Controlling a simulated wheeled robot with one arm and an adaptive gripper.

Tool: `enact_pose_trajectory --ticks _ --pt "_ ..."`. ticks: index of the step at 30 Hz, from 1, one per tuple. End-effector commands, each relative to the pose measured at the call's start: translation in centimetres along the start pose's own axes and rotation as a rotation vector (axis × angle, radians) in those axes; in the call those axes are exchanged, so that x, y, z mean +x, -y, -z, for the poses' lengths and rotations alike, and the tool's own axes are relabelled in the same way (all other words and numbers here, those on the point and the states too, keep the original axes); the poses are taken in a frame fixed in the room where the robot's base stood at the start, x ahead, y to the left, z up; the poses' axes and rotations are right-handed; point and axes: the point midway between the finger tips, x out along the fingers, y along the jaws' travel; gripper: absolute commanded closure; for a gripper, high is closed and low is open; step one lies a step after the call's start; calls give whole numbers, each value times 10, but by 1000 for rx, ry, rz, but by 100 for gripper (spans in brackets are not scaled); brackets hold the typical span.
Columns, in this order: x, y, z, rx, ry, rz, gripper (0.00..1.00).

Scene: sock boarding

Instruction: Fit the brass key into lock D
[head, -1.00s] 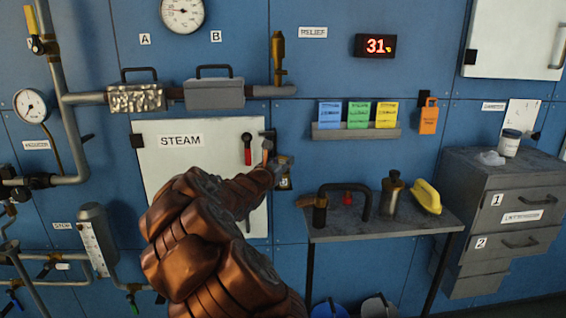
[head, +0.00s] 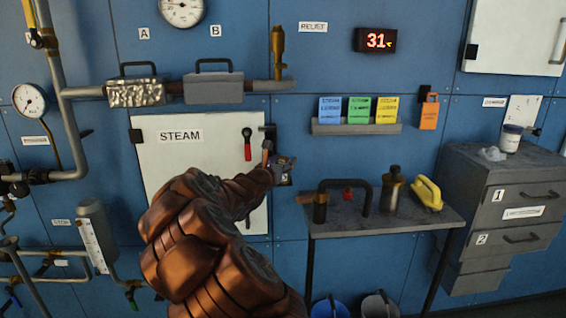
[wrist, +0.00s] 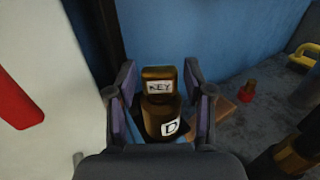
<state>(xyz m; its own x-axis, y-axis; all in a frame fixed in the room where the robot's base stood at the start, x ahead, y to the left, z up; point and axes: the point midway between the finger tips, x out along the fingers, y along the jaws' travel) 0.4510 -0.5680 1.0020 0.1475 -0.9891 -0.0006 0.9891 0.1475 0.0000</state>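In the wrist view, the brass key (wrist: 159,86), a block with a white KEY label, stands between my gripper's fingers. Directly below it in the picture is the brass lock D (wrist: 160,118), a rounded body with a white D label. The key and the lock line up and look to touch; how deep the key sits is hidden. My gripper (wrist: 160,82) is open around them, with a narrow gap on each side of the key. In the head view, my gripper (head: 284,166) is at the right edge of the STEAM door, and little of the brass shows there.
The white STEAM door (head: 180,165) with a red-handled lever (head: 247,146) is just left of my gripper. A grey shelf (head: 350,216) with a black handle, a metal canister (head: 393,190) and a yellow handled item (head: 428,194) is to the right. Grey drawers (head: 500,200) stand farther right.

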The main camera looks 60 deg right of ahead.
Motion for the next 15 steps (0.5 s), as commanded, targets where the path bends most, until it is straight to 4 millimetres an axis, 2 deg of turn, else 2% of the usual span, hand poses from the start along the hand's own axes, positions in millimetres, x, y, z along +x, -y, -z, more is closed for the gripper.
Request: enact_pose_trajectory --ticks 11,15 --pt "-1 0 0 0 0 0 37" --pt "-9 -2 0 -3 0 -3 37"
